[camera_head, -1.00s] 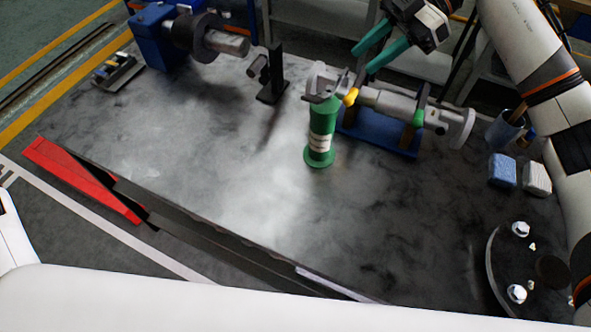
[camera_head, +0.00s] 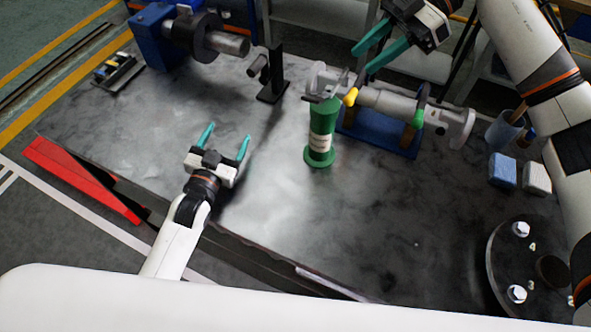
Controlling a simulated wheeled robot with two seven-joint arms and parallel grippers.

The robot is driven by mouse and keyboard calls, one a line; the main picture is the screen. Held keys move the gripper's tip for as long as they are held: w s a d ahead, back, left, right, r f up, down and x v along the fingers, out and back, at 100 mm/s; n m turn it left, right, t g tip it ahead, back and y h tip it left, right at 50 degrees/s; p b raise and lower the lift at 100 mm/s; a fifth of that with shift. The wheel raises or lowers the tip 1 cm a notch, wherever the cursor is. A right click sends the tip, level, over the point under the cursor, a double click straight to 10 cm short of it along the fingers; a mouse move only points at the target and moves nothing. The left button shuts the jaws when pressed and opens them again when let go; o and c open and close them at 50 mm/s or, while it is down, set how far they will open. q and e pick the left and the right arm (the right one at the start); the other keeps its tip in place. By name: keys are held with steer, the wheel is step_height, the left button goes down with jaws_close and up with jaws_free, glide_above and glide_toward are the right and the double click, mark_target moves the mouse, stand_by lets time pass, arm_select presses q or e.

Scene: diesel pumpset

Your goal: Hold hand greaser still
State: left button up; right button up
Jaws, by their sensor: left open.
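The hand greaser (camera_head: 320,133) looks to be the green cylinder with flanged ends and a pale label, standing upright on the dark table. A grey metal piece shows at its top, and I cannot tell whether it belongs to it. My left gripper (camera_head: 226,132) is open and empty over the table, to the left of the greaser and apart from it, fingers pointing to the far side. My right gripper (camera_head: 362,60) is open, above and beyond the greaser, with its fingers pointing left. Nothing shows between its fingers.
A black upright bracket (camera_head: 272,80) and blue motor (camera_head: 158,38) stand farther left. Two cloth blocks (camera_head: 502,171) and a bolted flange (camera_head: 515,262) are at right. The front middle table is clear.

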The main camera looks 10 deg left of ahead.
mark_target(325, 137)
arm_select(q)
steer(key=s+d+h, duration=0.1)
steer(key=s+d, duration=0.1)
steer(key=d, duration=0.3)
steer(key=s+d+g+h, duration=0.1)
steer(key=s+d+h, duration=0.1)
steer(key=d, duration=0.4)
steer(key=s+d+m+g+h, duration=0.1)
steer(key=s+d+h, duration=0.1)
steer(key=d, duration=0.4)
steer(key=shift+s, duration=0.4)
steer(key=shift+w+d, duration=0.2)
steer(key=x, duration=1.1)
steer(key=shift+w+d+r, duration=0.1)
steer(key=shift+w+d, duration=0.05)
jaws_close()
steer(key=shift+c, duration=1.2)
jaws_free()
steer(key=shift+c, duration=0.3)
